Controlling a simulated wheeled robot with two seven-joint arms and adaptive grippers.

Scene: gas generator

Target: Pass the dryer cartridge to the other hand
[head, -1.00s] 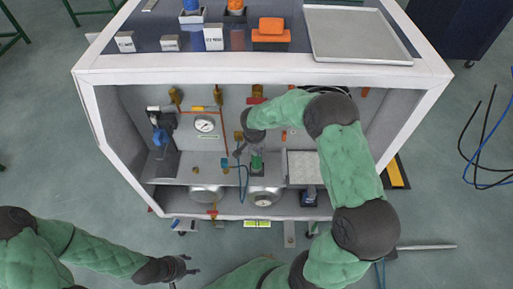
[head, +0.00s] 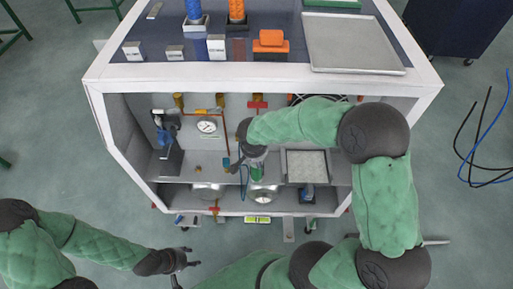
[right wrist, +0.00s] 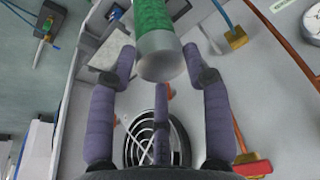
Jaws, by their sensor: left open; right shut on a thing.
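The dryer cartridge (right wrist: 154,22) is a green cylinder with a pale grey end cap. In the right wrist view it sits between the fingers of my right gripper (right wrist: 160,62), which is shut on it. In the head view only a small green part of the cartridge (head: 257,173) shows, below my right gripper (head: 254,160), inside the open cabinet. The rest is hidden by the hand. My left gripper (head: 190,258) is open and empty, low at the left, outside the cabinet front and well apart from the cartridge.
The white cabinet (head: 265,73) surrounds the right hand. Inside are a pressure gauge (head: 207,125), copper pipes, valves and a pale-filled tray (head: 306,152). A metal tray (head: 352,42) and an orange block (head: 271,38) stand on top. The floor before the left gripper is clear.

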